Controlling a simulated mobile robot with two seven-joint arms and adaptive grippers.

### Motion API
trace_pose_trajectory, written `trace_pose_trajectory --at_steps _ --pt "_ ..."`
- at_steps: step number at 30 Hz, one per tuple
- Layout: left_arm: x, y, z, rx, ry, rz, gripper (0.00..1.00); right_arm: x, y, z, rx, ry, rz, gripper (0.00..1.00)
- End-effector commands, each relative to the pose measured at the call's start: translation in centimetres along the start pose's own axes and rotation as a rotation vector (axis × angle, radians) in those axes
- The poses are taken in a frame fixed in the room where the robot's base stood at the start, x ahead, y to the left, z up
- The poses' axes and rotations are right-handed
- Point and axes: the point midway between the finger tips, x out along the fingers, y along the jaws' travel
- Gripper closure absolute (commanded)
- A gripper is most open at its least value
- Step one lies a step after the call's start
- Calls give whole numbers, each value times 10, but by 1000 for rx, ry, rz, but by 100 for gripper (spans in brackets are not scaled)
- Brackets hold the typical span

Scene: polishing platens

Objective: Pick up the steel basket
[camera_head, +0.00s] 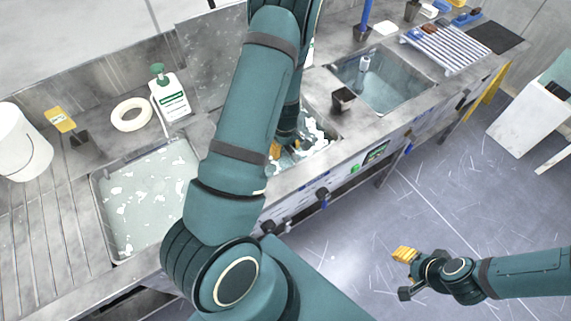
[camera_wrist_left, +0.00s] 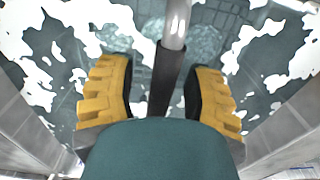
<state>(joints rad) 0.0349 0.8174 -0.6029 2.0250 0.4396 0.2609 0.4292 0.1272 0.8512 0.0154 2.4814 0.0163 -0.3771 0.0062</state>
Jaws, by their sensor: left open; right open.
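My left gripper (camera_head: 284,148) is down in the middle sink, mostly hidden behind my arm in the head view. In the left wrist view its two yellow-padded fingers (camera_wrist_left: 160,95) are apart. Between them runs a steel rod with a black grip, which looks like the handle of the steel basket (camera_wrist_left: 178,22). Gaps show between the grip and both fingers. The basket's body is under water and foam; faint grid lines and pale round shapes show there. In the head view I cannot make the basket out. My right gripper (camera_head: 405,273) is open and empty over the floor.
A left sink (camera_head: 150,195) holds foamy water, and a right sink (camera_head: 385,85) holds clearer water. A small dark cup (camera_head: 343,98) stands on the divider between the middle and right sinks. A soap bottle (camera_head: 171,97), a white ring (camera_head: 132,113) and a white bucket (camera_head: 22,142) stand behind.

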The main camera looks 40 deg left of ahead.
Motion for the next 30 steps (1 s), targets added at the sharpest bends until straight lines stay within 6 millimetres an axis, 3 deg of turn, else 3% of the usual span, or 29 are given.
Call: trace_pose_trajectory --at_steps 7,9,12,30 --pt "1 0 0 0 1 1 47 0 0 0 0 -1 0 53" --pt "1 0 0 0 1 1 71 0 0 0 0 -1 0 53" --pt "1 0 0 -1 1 1 100 0 0 0 0 -1 0 53" --pt "-8 1 -1 0 2 3 100 -2 -1 0 0 0 0 53"
